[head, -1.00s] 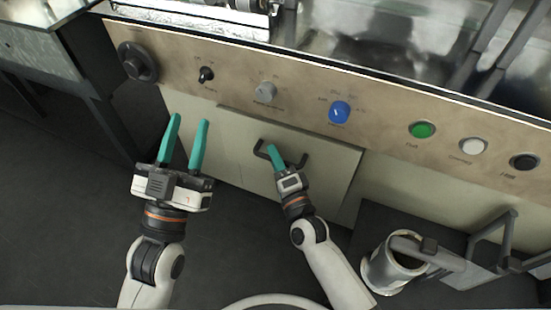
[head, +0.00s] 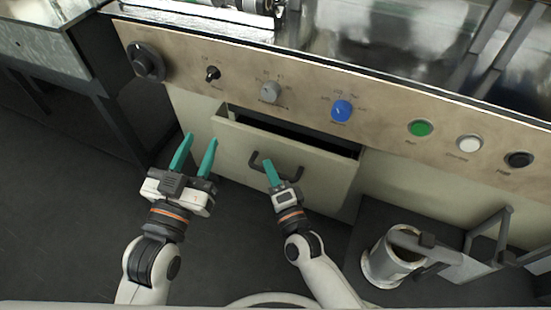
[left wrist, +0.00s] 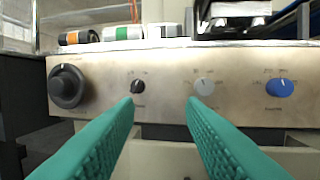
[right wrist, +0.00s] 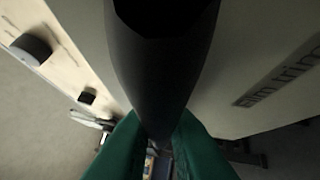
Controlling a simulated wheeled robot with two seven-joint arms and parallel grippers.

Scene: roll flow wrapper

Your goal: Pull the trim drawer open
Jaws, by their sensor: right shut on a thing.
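The trim drawer (head: 318,187) is a pale cream front below the control panel. It stands partly open, with a dark gap showing along its top edge. Its dark bar handle (head: 293,172) is on the front. My right gripper (head: 272,174) is shut on the handle, and the dark handle (right wrist: 160,60) fills the middle of the right wrist view between the green fingers. The drawer's label "film trim" (right wrist: 280,75) shows there in part. My left gripper (head: 196,155) is open and empty, left of the drawer and apart from it.
The control panel (head: 300,92) runs above the drawer with a black knob (head: 146,62), a blue knob (head: 341,110) and a green button (head: 420,128). A metal canister (head: 388,262) and a grey frame stand at the lower right. Dark floor lies free at the left.

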